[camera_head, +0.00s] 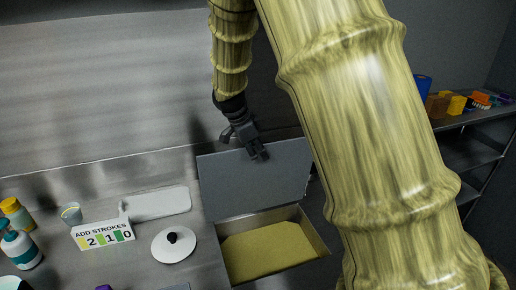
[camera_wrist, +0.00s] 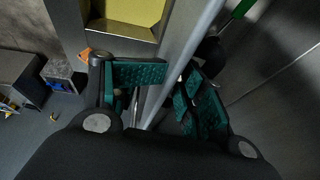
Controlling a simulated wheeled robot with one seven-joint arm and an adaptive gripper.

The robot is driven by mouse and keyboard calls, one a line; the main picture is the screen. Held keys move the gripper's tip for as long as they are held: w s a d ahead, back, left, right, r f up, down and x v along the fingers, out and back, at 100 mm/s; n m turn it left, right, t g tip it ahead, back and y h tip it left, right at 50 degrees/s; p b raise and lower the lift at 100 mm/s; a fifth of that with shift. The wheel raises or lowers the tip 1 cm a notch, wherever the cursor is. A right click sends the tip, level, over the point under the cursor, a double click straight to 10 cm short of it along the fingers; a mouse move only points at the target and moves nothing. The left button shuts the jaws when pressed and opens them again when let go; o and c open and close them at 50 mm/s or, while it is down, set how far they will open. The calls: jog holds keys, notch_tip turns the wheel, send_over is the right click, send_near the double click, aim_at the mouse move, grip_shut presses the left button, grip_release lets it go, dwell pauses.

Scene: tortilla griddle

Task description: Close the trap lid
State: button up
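The trap is a box (camera_head: 318,243) with a yellow-olive floor, set at the counter's edge. Its flat grey lid (camera_head: 255,180) stands raised at the back of the box, so the box is open. My gripper (camera_head: 258,155) is at the lid's upper edge in the head view. In the wrist view, my gripper (camera_wrist: 178,80) has its teal-padded fingers apart. The lid (camera_wrist: 185,50) shows nearly edge-on as a pale strip running between them. Whether a finger touches the lid is unclear. The box's yellow inside (camera_wrist: 135,12) shows at the top.
Left on the counter are a white round lid with a black knob (camera_head: 174,244), an "ADD STROKES" sign (camera_head: 102,235), a white tray (camera_head: 158,203), a cup (camera_head: 71,214) and bottles (camera_head: 20,249). A shelf (camera_head: 470,118) with coloured items stands right. My arm hides much of the right side.

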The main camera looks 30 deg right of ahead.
jog(key=shift+w+d+f, duration=0.45)
jog(key=shift+w+f, duration=0.15)
jog(key=shift+w, duration=0.1)
jog(key=shift+s+a+r, duration=0.15)
jog(key=shift+s+r, duration=0.25)
jog(key=shift+s, duration=0.15)
jog(key=shift+s+a+r, duration=0.15)
jog(key=shift+s+r, duration=0.2)
jog(key=shift+s, duration=0.15)
jog(key=shift+c, duration=0.6)
jog(key=shift+s+d+r, duration=0.1)
jog(key=shift+s, duration=0.15)
jog(key=c, duration=0.4)
jog(key=shift+w+d+f, duration=0.1)
jog(key=shift+w+f, duration=0.1)
jog(key=shift+w, duration=0.05)
grip_shut()
jog(key=shift+w+f, duration=0.25)
jog(key=shift+w, duration=0.15)
jog(key=shift+s, duration=0.2)
jog(key=shift+s+a+f, duration=0.1)
jog(key=shift+s+a, duration=0.05)
jog(key=shift+a, duration=0.05)
jog(key=shift+s, duration=0.25)
